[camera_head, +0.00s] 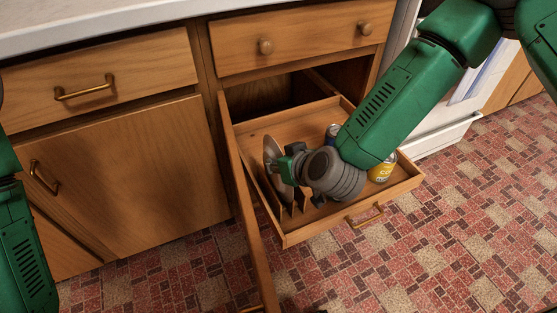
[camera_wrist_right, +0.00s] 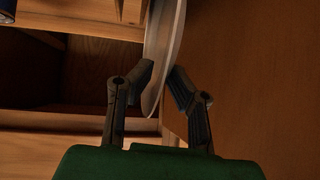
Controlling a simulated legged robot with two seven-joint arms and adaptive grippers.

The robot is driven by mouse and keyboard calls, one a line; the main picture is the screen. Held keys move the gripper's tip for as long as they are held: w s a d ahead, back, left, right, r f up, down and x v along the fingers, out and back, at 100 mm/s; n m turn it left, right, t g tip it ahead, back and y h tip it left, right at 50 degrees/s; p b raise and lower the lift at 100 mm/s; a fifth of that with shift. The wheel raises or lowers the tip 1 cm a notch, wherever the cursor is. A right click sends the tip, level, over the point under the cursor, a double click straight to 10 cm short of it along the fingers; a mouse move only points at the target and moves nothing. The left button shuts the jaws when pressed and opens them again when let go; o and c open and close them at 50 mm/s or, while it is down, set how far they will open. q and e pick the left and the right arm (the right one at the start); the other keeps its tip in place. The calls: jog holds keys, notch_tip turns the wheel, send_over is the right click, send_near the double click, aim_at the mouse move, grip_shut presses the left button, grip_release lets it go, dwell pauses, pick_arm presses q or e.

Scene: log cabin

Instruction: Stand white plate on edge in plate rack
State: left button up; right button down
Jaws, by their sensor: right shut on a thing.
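The white plate (camera_head: 269,153) is upright on its edge at the left side of the pulled-out drawer, mostly seen edge-on. It also shows in the right wrist view (camera_wrist_right: 169,45) as a thin upright disc between the fingers. My right gripper (camera_head: 281,167) is shut on the plate's near rim; its fingertips (camera_wrist_right: 160,80) lie on both sides of it. The plate rack (camera_head: 300,196) seems to be the wooden upright dividers in the drawer's left part. My wrist hides part of it, and I cannot tell whether the plate's lower edge sits in a slot. My left gripper is out of view.
The open drawer (camera_head: 289,239) has a brass handle (camera_head: 365,217). A yellow can (camera_head: 382,170) and a blue can (camera_head: 332,131) stand in it, right of my wrist. An open cabinet door (camera_head: 246,212) stands close along the drawer's left side. The tiled floor (camera_head: 455,225) at right is clear.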

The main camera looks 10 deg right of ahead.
jog(key=c, duration=1.4)
grip_release()
jog(key=shift+d, duration=0.2)
jog(key=shift+s, duration=0.1)
jog(key=v, duration=1.1)
jog(key=shift+s+d+r, duration=0.15)
jog(key=shift+s+r, duration=0.05)
jog(key=shift+r, duration=0.05)
